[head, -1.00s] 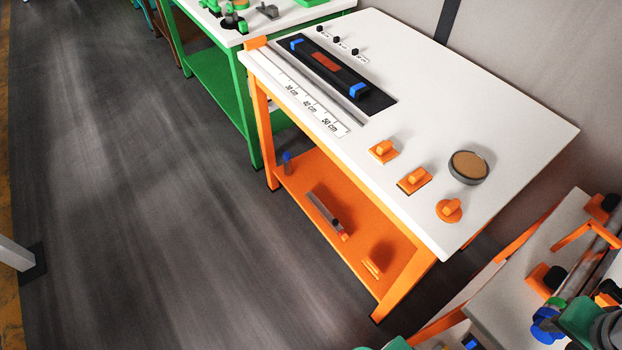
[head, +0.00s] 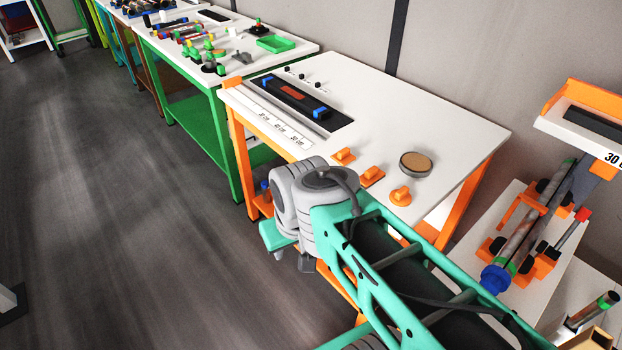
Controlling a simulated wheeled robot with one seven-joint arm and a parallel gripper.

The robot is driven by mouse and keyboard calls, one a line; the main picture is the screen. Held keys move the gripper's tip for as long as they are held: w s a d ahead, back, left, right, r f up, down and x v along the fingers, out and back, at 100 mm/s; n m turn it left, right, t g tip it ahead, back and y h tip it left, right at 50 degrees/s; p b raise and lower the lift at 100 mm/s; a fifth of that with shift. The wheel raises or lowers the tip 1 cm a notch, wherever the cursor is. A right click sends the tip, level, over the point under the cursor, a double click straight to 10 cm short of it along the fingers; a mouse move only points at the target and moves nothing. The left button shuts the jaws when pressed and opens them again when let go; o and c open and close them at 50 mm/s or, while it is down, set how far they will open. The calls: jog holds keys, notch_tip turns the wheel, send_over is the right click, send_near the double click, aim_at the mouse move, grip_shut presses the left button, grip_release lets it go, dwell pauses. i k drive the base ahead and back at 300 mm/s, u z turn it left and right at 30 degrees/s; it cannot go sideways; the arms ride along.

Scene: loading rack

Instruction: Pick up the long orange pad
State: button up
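Three small orange pads with raised grips lie in a slanting row on the white table top. The upper one (head: 343,156) has a squarish base. The middle one (head: 371,175) has a rectangular base and looks the longest. The lower one (head: 400,196) has a rounded base. My gripper (head: 290,256) shows only partly at the end of my teal and grey arm, over the table's front side and below the pads in the picture. It is apart from all three pads. Its fingers are too hidden to tell whether they are open.
The white table (head: 440,130) has orange legs. It carries a round tan-topped dish (head: 415,164), a black tray (head: 300,101) with blue blocks and a printed ruler (head: 270,121). A green-legged table (head: 210,70) stands behind. A rack with tubes (head: 520,240) stands at right.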

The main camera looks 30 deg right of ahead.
aim_at(371, 176)
jog(key=u, duration=0.15)
jog(key=i, duration=1)
jog(key=u, duration=0.05)
